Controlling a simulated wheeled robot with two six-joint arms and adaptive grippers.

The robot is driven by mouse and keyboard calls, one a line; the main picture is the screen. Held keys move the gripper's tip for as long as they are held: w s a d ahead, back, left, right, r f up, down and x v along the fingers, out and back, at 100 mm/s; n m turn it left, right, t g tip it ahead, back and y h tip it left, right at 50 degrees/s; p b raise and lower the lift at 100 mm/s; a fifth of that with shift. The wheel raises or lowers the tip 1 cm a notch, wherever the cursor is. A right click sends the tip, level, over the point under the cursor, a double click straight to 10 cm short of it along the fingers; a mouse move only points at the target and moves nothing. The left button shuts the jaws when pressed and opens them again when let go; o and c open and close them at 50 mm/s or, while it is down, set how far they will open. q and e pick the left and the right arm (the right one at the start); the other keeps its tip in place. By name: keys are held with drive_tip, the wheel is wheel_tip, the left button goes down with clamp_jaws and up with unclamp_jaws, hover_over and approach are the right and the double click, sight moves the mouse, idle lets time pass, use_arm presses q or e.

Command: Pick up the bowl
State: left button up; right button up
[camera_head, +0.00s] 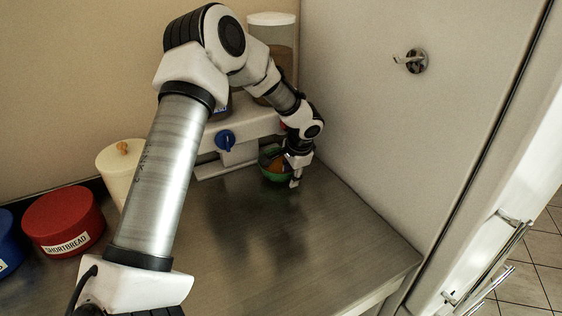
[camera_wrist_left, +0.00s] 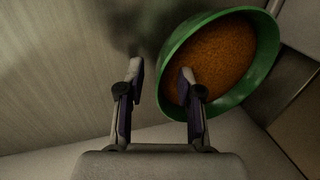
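The green bowl (camera_head: 264,174) is beside the white appliance at the back of the steel counter, partly hidden by my left gripper. In the left wrist view, the bowl (camera_wrist_left: 267,72) is filled with a grainy orange food (camera_wrist_left: 222,57). My left gripper (camera_head: 294,181) reaches down at the bowl's right side. In the left wrist view, my left gripper (camera_wrist_left: 161,75) has its fingers apart, with the bowl's near rim between them. One finger overlaps the inside of the bowl and the other is outside. I see no finger pressing on the rim. My right gripper is out of view.
A white appliance with a blue knob (camera_head: 225,140) and a clear container (camera_head: 272,32) stand behind the bowl. A red shortbread tin (camera_head: 63,221), a cream canister (camera_head: 119,170) and a blue tin (camera_head: 8,243) are at left. A tall pale panel (camera_head: 420,130) borders the right. The front counter is clear.

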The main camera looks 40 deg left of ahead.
use_arm(q)
drive_tip(key=shift+w+a+f, duration=0.1)
drive_tip(key=shift+a+f, duration=0.05)
drive_tip(key=shift+f, duration=0.1)
drive_tip(key=shift+r, duration=0.2)
clamp_jaws()
